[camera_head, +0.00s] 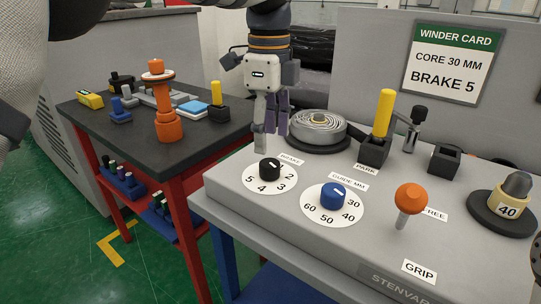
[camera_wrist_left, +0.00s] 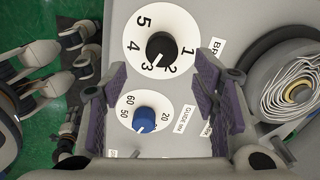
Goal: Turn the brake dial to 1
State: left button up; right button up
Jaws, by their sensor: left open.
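The brake dial (camera_head: 270,169) is a black knob on a white disc numbered 1 to 5, on the grey panel. It also shows in the left wrist view (camera_wrist_left: 160,46), where its white mark is on the lower side, seemingly near 3; the exact setting is hard to read. My left gripper (camera_head: 271,139) is open and empty, pointing down above the panel, just behind the brake dial in the head view. In the left wrist view its purple-padded fingers (camera_wrist_left: 162,103) stand wide apart, with the brake dial beyond them. My right gripper is not seen.
The blue guide dial (camera_head: 333,194) is close beside the brake dial. A wound reel (camera_head: 318,127), yellow park handle (camera_head: 384,112) and orange-knobbed lever (camera_head: 410,198) stand around. The winder card (camera_head: 451,63) reads brake 5. A dark table (camera_head: 92,118) holds several parts at left.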

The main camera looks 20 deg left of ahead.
aim_at(270, 163)
pick_arm(q)
notch_tip(270, 163, down, 6)
jog(key=shift+f, duration=0.25)
jog(key=shift+w, duration=0.1)
jog(key=c, duration=1.2)
jog(key=shift+o, duration=0.2)
